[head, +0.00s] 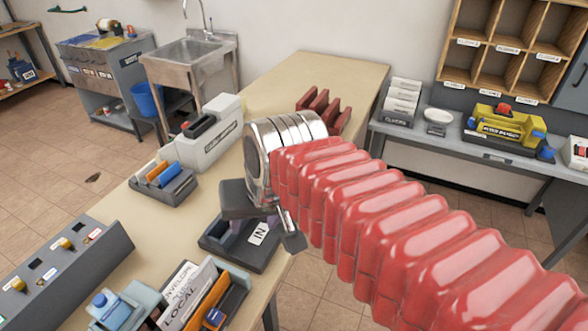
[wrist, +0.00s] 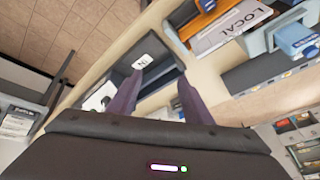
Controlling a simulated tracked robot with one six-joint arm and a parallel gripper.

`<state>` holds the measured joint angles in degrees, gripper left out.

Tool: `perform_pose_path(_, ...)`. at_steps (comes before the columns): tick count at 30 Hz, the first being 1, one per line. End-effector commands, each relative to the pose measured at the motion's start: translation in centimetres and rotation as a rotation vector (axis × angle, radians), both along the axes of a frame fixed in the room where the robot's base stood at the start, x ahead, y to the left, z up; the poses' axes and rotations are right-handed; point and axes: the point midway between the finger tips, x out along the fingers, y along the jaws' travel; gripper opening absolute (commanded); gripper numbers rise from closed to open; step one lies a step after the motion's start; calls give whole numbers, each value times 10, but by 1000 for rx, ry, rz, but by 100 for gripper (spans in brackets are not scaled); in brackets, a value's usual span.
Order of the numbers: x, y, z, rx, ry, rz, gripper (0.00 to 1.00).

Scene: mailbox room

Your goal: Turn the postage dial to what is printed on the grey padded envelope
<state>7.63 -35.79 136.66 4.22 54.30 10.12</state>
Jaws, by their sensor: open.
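My gripper (head: 258,226) hangs over a dark tray labelled "IN" (head: 240,246) at the edge of the beige table. In the wrist view its two purple fingers (wrist: 158,92) are apart with nothing held between them, and the "IN" tray (wrist: 146,62) lies beyond them. A dark grey panel (head: 80,262) with yellow knobs (head: 65,243) stands at the lower left of the head view, well apart from my gripper. I cannot tell whether one of these knobs is the postage dial. I cannot make out a grey padded envelope in either view.
A white machine (head: 212,140) and a tray with orange and blue items (head: 163,183) stand on the table. A rack with a "LOCAL" card (head: 190,308) is near the front. Dark red blocks (head: 325,106) lie behind my arm.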

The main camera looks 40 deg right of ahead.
Motion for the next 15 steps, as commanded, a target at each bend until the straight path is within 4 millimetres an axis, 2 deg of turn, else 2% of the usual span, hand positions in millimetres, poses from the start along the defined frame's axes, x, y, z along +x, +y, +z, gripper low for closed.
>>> perform_pose_path(8,46,-45,18,232,77,-470,46)
perform_pose_path(15,83,-96,25,432,134,-872,46)
